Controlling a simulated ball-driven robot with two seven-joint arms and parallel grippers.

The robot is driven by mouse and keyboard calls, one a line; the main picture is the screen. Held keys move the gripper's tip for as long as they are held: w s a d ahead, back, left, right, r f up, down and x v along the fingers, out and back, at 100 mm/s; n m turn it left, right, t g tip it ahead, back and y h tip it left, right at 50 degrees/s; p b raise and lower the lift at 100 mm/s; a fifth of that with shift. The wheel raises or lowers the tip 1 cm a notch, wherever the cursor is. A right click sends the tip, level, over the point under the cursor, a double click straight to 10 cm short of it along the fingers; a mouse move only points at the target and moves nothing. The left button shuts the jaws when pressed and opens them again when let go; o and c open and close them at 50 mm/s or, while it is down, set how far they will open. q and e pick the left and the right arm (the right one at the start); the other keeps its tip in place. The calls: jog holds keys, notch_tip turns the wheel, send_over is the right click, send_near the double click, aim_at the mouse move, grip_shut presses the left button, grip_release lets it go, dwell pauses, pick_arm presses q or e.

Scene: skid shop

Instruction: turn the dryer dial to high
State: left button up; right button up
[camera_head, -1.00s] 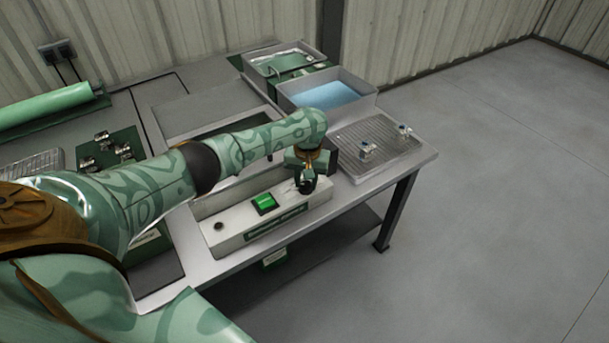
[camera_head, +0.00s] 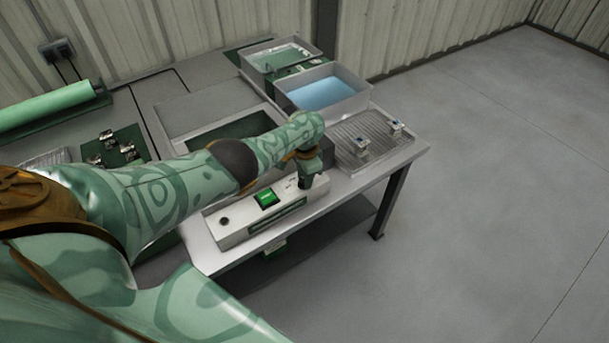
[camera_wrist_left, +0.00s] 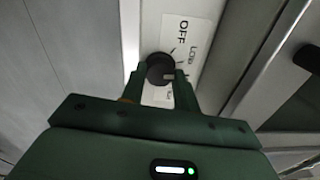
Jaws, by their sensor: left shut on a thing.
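The dryer control box (camera_head: 240,228) is a pale long panel at the bench's front edge, with a green lit display (camera_head: 266,198) and a small dark knob (camera_head: 224,221) at its left end. My left gripper (camera_head: 306,183) points down at the box's right end. In the left wrist view the dark round dial (camera_wrist_left: 160,68) sits between the fingers of my left gripper (camera_wrist_left: 165,76), which is shut on it. A white label (camera_wrist_left: 188,38) beside the dial reads OFF and LOW; its lower part is largely hidden. My right gripper is not in view.
A green roll (camera_head: 45,106) lies at left. Open floor is at right.

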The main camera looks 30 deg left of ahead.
pick_arm(q)
jog(key=m, duration=1.2)
jog(key=shift+m, duration=0.4)
dwell(0.3)
jog(key=o, duration=1)
jog(key=shift+c, duration=0.2)
jog(key=shift+r, duration=0.1)
